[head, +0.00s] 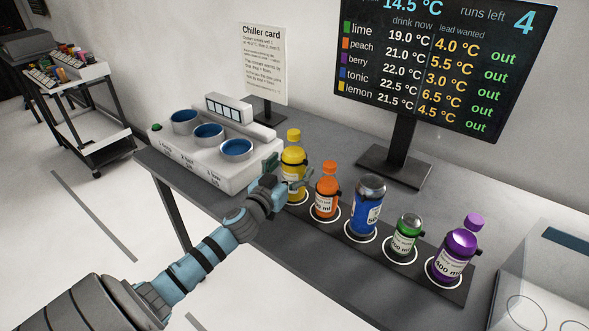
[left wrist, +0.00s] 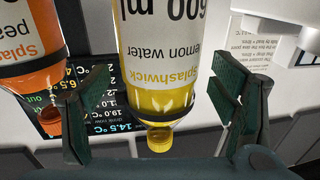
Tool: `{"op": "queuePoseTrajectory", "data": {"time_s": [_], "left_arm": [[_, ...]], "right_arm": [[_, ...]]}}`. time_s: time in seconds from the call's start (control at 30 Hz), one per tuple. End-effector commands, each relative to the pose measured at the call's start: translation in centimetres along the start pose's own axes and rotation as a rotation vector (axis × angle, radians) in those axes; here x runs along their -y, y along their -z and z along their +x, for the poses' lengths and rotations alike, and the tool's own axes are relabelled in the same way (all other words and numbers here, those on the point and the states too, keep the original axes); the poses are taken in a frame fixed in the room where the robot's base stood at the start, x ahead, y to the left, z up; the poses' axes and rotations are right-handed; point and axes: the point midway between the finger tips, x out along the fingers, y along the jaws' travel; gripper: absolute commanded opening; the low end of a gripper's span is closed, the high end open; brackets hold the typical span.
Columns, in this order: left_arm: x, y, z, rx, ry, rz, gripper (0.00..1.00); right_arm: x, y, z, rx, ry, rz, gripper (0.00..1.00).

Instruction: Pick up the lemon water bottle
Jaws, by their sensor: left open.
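The lemon water bottle (head: 293,160) is yellow with a yellow cap and a dark band. It stands upright at the left end of the row of bottles, and its lower part is partly hidden by my left gripper (head: 284,180). In the left wrist view the lemon water bottle (left wrist: 160,62) appears upside down, its label reading "lemon water". There the two dark finger pads of my left gripper (left wrist: 158,118) are spread on either side of it, with visible gaps at both sides. My right gripper is not in view.
The orange peach bottle (head: 327,195) stands close beside the lemon one. Blue (head: 367,212), green (head: 405,238) and purple (head: 457,255) bottles follow on the dark strip. A white chiller (head: 202,172) with three blue wells is at left. A display (head: 440,75) stands behind.

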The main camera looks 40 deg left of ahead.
Motion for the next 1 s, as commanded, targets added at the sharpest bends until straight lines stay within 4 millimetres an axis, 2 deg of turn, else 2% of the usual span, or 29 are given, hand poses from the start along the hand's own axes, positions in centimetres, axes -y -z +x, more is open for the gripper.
{"op": "queuePoseTrajectory", "data": {"time_s": [0.03, 0.1, 0.33, 0.8, 1.0], "left_arm": [[0.1, 0.5, 0.9, -0.001, 0.003, -0.004, 0.79], [0.0, 0.5, 1.8, -0.001, 0.001, -0.003, 0.79], [-0.1, 0.1, 2.0, 0.0, -0.002, 0.0, 0.77], [0.0, 0.1, 2.0, 0.0, -0.001, 0.0, 0.02], [-0.1, 0.3, 2.0, -0.003, -0.002, 0.001, 0.0]], "right_arm": [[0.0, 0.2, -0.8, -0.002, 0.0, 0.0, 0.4], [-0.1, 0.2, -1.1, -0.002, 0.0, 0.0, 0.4], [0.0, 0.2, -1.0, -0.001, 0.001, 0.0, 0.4], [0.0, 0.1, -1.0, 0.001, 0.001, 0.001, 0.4], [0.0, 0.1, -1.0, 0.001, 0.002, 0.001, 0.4]]}}
